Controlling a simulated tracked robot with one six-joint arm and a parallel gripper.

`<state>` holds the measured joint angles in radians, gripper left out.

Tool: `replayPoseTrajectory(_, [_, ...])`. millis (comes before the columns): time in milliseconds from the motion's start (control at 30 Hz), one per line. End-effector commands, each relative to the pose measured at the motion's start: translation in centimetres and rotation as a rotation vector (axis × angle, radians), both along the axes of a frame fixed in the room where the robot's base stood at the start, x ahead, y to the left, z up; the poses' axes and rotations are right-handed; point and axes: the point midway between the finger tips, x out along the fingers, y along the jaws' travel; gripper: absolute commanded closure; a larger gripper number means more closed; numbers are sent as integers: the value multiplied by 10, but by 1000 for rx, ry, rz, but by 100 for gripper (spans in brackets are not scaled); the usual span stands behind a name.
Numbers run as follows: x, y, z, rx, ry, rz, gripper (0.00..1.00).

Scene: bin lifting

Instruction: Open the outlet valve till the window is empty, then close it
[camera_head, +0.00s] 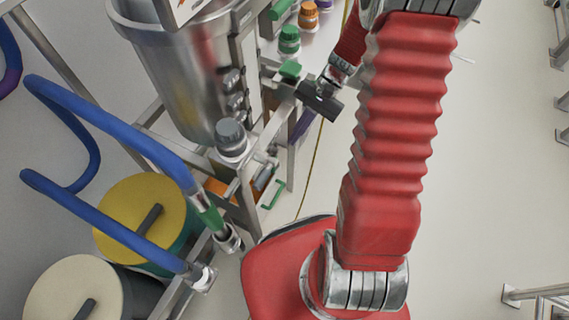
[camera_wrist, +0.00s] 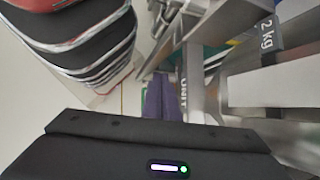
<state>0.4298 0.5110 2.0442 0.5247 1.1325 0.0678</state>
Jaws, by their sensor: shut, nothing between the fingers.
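My gripper (camera_head: 319,101) is a dark block at the end of my red arm, right of the steel tank (camera_head: 185,75) in the head view. It is shut and empty. I cannot tell which one is the outlet valve. Round steel fittings (camera_head: 232,85) run down the tank's side, but no window or level is readable. In the wrist view, a purple part (camera_wrist: 161,97) shows beyond my gripper's dark body; the fingertips are not clear.
Blue hoses (camera_head: 110,115) loop at the left above a yellow-topped drum (camera_head: 140,222) and a cream-topped drum (camera_head: 75,295).

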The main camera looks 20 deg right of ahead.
Motion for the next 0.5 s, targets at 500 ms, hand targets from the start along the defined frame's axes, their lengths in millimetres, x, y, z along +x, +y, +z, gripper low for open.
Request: replayPoseTrajectory(500, [-18, 21, 93, -213, -239, 235, 100])
